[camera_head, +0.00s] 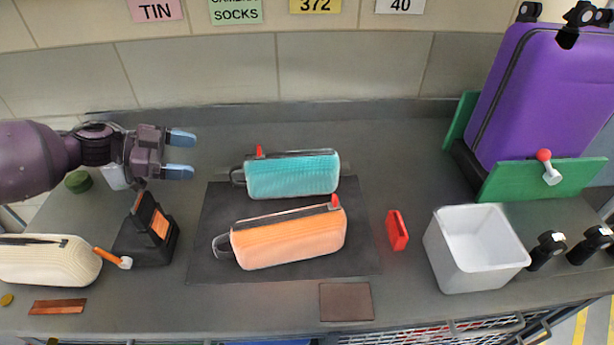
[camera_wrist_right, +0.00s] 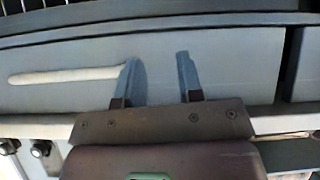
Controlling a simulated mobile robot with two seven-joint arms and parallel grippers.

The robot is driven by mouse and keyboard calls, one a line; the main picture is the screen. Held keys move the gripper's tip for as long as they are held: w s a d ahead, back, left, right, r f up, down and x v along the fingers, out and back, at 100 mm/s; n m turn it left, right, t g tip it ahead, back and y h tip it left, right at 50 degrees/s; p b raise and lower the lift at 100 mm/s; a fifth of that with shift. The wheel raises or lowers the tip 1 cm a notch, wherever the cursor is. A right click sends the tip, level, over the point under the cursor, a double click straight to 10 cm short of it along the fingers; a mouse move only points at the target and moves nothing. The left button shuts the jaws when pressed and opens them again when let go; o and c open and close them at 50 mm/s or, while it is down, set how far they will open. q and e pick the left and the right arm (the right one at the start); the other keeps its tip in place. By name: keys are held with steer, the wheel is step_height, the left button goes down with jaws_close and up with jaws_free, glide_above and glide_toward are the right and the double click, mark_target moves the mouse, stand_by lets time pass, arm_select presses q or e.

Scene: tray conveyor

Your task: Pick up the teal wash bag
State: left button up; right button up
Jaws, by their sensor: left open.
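The teal wash bag (camera_head: 292,175) lies on the back part of a dark mat (camera_head: 215,225), with a red zip pull at its left end and a loop handle on its left side. An orange bag (camera_head: 288,238) lies in front of it on the same mat. My left gripper (camera_head: 181,154) comes in from the left, open and empty, with its blue fingertips pointing right. It is to the left of the teal bag and apart from it. My right gripper (camera_wrist_right: 157,80) shows only in the right wrist view, its two blue fingers apart with nothing between them, in front of a grey-blue panel.
A cream bag (camera_head: 48,262) and a black stand (camera_head: 147,235) are at the left. A red object (camera_head: 397,230), a white bin (camera_head: 440,245) and a purple suitcase (camera_head: 545,95) are to the right. The counter behind the mat is clear.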

mark_target(236, 168)
arm_select(q)
steer(key=x, duration=0.2)
steer(key=f+x, duration=0.1)
steer(key=x, duration=0.1)
steer(key=b+x, duration=0.1)
steer(key=x, duration=0.2)
steer(key=shift+a+f, duration=0.15)
steer(key=shift+a, duration=0.15)
steer(key=b+x, duration=0.1)
steer(key=x, duration=0.3)
steer(key=shift+s+f, duration=0.15)
steer(key=shift+f, duration=0.05)
steer(key=shift+d+f, duration=0.1)
steer(key=shift+d, duration=0.3)
jaws_close()
